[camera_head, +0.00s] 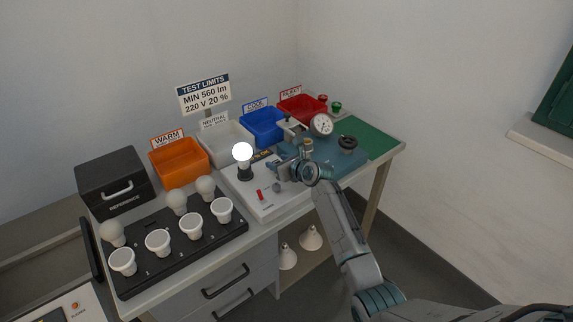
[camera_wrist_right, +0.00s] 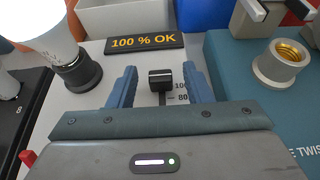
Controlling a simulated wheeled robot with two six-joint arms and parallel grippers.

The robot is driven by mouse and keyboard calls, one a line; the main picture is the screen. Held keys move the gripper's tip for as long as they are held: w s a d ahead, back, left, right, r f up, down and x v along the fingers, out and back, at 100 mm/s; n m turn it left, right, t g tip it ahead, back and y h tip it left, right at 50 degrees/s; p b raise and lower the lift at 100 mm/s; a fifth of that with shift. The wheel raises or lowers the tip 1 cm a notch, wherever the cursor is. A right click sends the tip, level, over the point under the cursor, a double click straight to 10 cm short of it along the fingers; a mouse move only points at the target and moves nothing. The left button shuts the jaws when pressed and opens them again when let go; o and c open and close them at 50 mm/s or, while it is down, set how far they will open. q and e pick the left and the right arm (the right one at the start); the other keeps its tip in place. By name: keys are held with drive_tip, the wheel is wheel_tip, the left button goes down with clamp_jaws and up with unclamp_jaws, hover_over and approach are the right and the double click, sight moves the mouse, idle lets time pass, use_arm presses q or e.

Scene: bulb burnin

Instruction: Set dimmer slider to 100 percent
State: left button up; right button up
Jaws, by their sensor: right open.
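The dimmer slider's black knob (camera_wrist_right: 160,78) stands at the far end of its slot, beside the 100 mark and beyond the 80 mark. The black display (camera_wrist_right: 144,43) behind it reads "100 % OK". My right gripper (camera_wrist_right: 160,85) is open, its two blue fingers apart on either side of the knob with visible gaps. In the head view my right gripper (camera_head: 283,168) is over the right part of the white test panel (camera_head: 268,207) and hides the slider. A lit bulb (camera_head: 242,152) stands upright in the panel's black socket (camera_head: 245,173). My left gripper is not in view.
A red switch (camera_head: 260,195) is at the panel's front. The black bulb rack (camera_head: 200,248) is to the left. Orange (camera_head: 180,165), white (camera_head: 228,142), blue (camera_head: 264,127) and red (camera_head: 302,109) bins line the back. A dial gauge (camera_head: 321,125) stands at right.

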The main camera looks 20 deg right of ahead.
drive_tip(key=v, duration=1)
drive_tip(key=shift+r, duration=0.1)
